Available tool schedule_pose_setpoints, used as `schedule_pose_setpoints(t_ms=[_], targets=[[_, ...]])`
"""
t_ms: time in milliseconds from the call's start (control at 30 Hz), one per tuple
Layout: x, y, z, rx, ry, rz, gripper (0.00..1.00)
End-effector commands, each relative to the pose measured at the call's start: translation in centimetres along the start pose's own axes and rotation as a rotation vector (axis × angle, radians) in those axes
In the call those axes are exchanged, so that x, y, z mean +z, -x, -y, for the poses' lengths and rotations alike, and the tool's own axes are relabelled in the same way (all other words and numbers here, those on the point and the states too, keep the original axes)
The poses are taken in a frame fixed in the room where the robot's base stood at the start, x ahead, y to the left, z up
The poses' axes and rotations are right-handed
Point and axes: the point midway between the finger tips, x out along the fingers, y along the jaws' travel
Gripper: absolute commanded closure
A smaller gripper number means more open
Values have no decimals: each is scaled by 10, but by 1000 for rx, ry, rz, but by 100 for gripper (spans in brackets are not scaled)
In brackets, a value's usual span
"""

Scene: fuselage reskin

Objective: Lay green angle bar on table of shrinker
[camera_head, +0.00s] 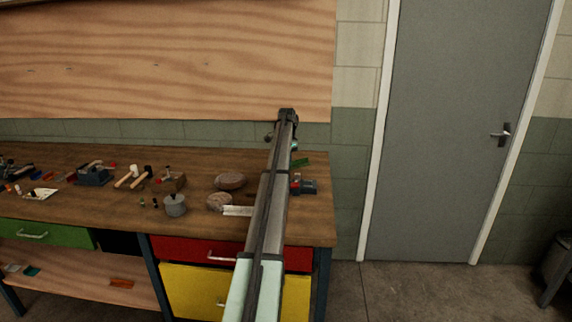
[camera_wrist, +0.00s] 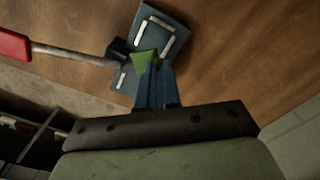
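The shrinker is a dark blue tool with pale strips on its plates (camera_wrist: 172,42) and a lever ending in a red handle (camera_wrist: 14,46). In the head view a small blue and red tool (camera_head: 305,187), which looks like the shrinker, stands at the bench's right end. The green angle bar (camera_wrist: 146,61) shows as a small green piece at my gripper's fingertips (camera_wrist: 153,70), over the shrinker. The blue fingers look closed on it; whether it touches the shrinker is unclear. A green piece (camera_head: 300,162) also shows right of my arm, which hides the gripper in the head view.
The wooden workbench (camera_head: 105,205) carries mallets (camera_head: 138,178), a blue vise-like tool (camera_head: 93,174), a grey pot (camera_head: 175,205) and brown rounded blocks (camera_head: 230,181) left of my arm. Red (camera_head: 190,249) and yellow drawers (camera_head: 190,285) are below. A grey door (camera_head: 455,130) is at right.

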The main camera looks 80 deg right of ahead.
Motion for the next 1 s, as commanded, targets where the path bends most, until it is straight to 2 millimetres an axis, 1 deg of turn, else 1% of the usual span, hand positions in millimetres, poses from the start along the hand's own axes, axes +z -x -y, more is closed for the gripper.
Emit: schedule_pose_setpoints(t_ms=[100,300,500,700,1000], targets=[[-1,0,1,-2,-161,-1,100],[-1,0,2,-5,-419,-2,100],[-1,0,2,-6,-593,-2,100],[-1,0,2,-6,-664,-2,100],[-1,0,2,-6,-670,-2,100]])
